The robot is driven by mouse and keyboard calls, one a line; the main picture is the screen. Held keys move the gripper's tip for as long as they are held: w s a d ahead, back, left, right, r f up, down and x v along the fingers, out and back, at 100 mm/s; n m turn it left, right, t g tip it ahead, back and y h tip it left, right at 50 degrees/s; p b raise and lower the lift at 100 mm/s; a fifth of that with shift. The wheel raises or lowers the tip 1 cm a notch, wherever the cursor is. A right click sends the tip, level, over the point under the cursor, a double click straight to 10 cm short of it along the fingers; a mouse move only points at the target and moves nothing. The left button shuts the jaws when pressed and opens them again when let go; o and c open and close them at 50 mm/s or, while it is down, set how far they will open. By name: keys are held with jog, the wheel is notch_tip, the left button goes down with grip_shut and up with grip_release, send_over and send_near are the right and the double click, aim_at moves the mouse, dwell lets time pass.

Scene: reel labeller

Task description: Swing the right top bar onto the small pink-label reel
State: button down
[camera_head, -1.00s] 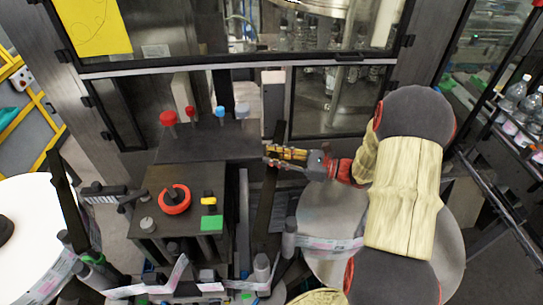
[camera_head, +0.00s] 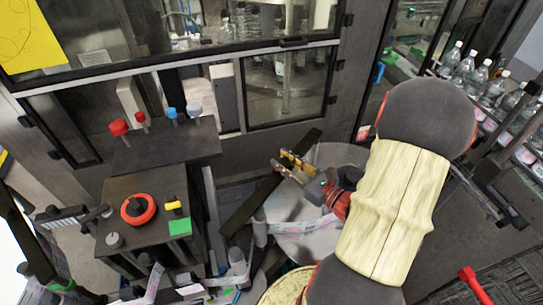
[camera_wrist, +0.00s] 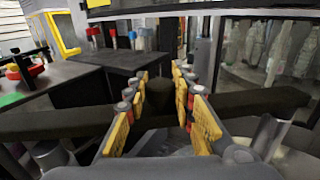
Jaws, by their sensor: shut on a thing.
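The right top bar (camera_head: 248,208) is a long flat dark bar. In the head view it slants from lower left to upper right, its far end over the edge of a grey round disc (camera_head: 338,154). My gripper (camera_head: 284,166) is at the bar's upper right part. In the wrist view the bar (camera_wrist: 245,103) runs across behind the yellow fingers of my gripper (camera_wrist: 160,108). The fingers are shut on a dark knob-like part of the bar (camera_wrist: 158,93). A pink-marked label strip (camera_head: 305,226) crosses the disc. I cannot clearly make out the small pink-label reel; my arm hides part of that area.
A dark control box (camera_head: 140,215) with a red ring knob (camera_head: 138,208) stands left of the bar. Red and blue knobs rise from a dark housing (camera_head: 170,150). Glass machine doors (camera_head: 285,88) stand behind. Bottles (camera_head: 470,70) line the right side.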

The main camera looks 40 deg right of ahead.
jog(key=shift+s+d+m+h, duration=0.25)
jog(key=shift+s+h, duration=0.25)
jog(key=shift+s, duration=0.3)
jog(key=c, duration=1.5)
grip_release()
jog(key=shift+s+d, duration=0.15)
jog(key=shift+s, duration=2.85)
jog(key=shift+s+d, duration=0.15)
jog(key=shift+s, duration=2.85)
